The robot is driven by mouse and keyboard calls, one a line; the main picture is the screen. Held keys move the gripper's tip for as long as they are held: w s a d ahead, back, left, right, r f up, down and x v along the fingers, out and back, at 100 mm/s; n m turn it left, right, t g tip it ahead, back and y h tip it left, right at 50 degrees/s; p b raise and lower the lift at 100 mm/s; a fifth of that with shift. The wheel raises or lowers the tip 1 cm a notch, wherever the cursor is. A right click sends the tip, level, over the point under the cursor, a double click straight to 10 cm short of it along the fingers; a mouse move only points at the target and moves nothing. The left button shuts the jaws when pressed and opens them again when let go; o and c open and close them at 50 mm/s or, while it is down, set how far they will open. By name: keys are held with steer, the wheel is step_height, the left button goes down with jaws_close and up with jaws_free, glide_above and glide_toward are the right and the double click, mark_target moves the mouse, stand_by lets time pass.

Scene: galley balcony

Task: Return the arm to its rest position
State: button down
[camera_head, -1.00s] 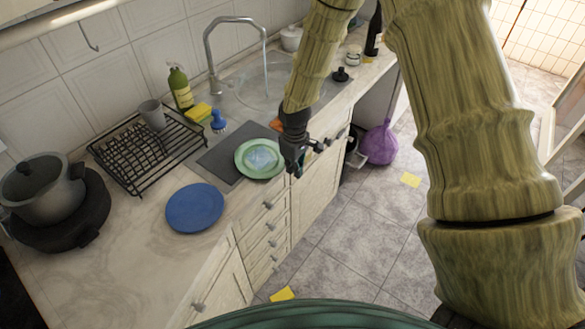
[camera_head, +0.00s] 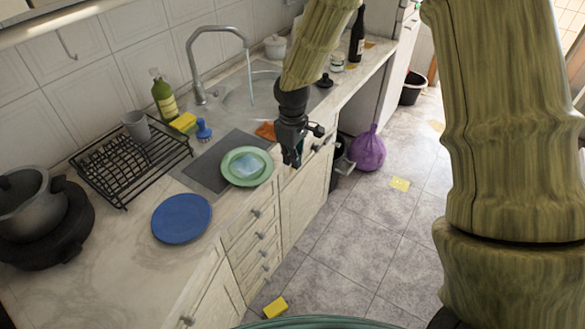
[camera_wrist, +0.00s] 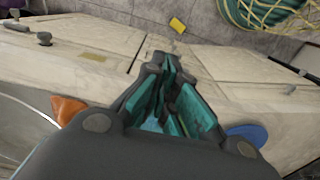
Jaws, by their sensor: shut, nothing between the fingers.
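My gripper (camera_head: 293,158) is shut and empty. In the head view it points down beside the front edge of the counter, just right of the green plate (camera_head: 232,178), and appears apart from it. My arm comes down from the top right. In the wrist view the dark gripper with teal finger pads (camera_wrist: 172,98) fills the middle, with the cabinet fronts and floor beyond it.
The counter (camera_head: 130,250) holds a blue plate (camera_head: 181,218), a dish rack (camera_head: 98,172), a pot (camera_head: 28,205), a green bottle (camera_head: 163,100) and a sink with running water (camera_head: 249,75). A purple bag (camera_head: 368,150) and yellow sponge (camera_head: 275,307) lie on the floor, which has free room at right.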

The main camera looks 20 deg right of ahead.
steer(key=shift+r, duration=0.65)
steer(key=s+a+f+m+y, duration=0.1)
steer(key=s+a+f+m, duration=0.1)
steer(key=s+f, duration=0.65)
steer(key=s+a+f+m, duration=0.15)
steer(key=s+f, duration=0.35)
steer(key=f, duration=0.6)
steer(key=s+f+m, duration=0.1)
steer(key=s+f, duration=0.3)
steer(key=s, duration=0.3)
steer(key=s+f+m+b, duration=0.1)
steer(key=s+f, duration=0.3)
steer(key=s, duration=0.3)
steer(key=s+f+m+h, duration=0.1)
steer(key=s+f, duration=0.3)
steer(key=s, duration=0.4)
steer(key=shift+d+m+b, duration=0.35)
steer(key=shift+d, duration=0.05)
